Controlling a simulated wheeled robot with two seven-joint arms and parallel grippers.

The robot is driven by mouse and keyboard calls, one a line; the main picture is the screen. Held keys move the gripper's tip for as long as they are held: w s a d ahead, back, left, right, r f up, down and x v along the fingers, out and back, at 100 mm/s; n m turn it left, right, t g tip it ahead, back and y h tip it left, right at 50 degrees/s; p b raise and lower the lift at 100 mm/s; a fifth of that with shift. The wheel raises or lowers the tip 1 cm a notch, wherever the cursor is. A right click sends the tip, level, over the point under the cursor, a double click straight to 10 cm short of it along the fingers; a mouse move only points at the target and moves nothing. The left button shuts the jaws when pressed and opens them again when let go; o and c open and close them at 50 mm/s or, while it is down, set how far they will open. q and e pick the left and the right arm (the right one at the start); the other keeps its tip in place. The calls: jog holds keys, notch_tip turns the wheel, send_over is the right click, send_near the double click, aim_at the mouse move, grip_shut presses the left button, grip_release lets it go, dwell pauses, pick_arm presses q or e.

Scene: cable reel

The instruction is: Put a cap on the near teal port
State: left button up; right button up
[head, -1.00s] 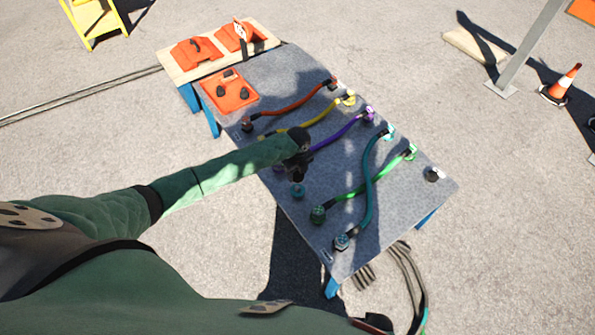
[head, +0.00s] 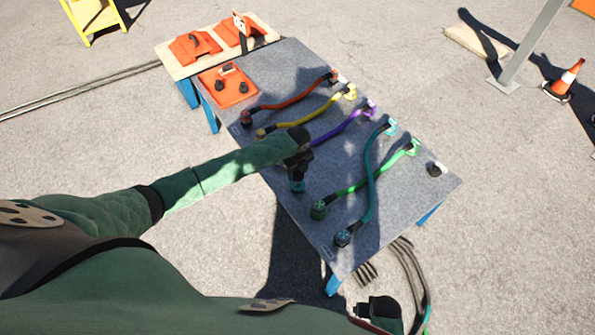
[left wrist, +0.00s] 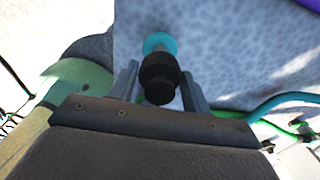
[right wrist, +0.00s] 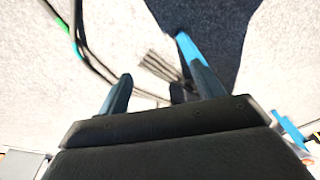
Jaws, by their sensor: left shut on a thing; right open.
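The near teal port (head: 298,187) is a teal ring near the table's near edge, and it also shows in the left wrist view (left wrist: 160,42). My left gripper (head: 298,165) is above it, shut on a black cap (left wrist: 158,75). In the left wrist view, the cap is between the fingers (left wrist: 157,85) and lines up with the teal ring, partly covering it. I cannot tell whether cap and port touch. Two black caps (head: 219,86) sit in the orange tray (head: 208,79). My right gripper (right wrist: 160,85) is open and empty, low beside the table.
The grey tabletop (head: 400,195) carries orange, yellow, purple, teal (head: 369,185) and green cables (head: 345,192) between ports. Orange cases (head: 194,46) lie on the wooden board at the far left. Loose cables lie on the ground.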

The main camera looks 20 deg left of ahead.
pick_arm(q)
jog(key=shift+f+b, duration=0.5)
jog(key=shift+f, duration=0.15)
jog(key=shift+f+b, duration=0.3)
jog(key=shift+f, duration=0.05)
jog(key=shift+f+b, duration=0.5)
jog(key=shift+f, duration=0.05)
jog(key=shift+f+b, duration=0.3)
jog(key=shift+f, duration=0.7)
pick_arm(e)
notch_tip(320, 180, up, 14)
jog(key=a, duration=0.1)
jog(key=shift+w+r, duration=0.15)
jog(key=shift+w, duration=0.25)
jog(key=shift+w+a+r, duration=0.1)
jog(key=shift+w+r, duration=0.05)
jog(key=shift+w, duration=0.05)
jog(key=shift+w+r, duration=0.25)
jog(key=shift+w, duration=0.1)
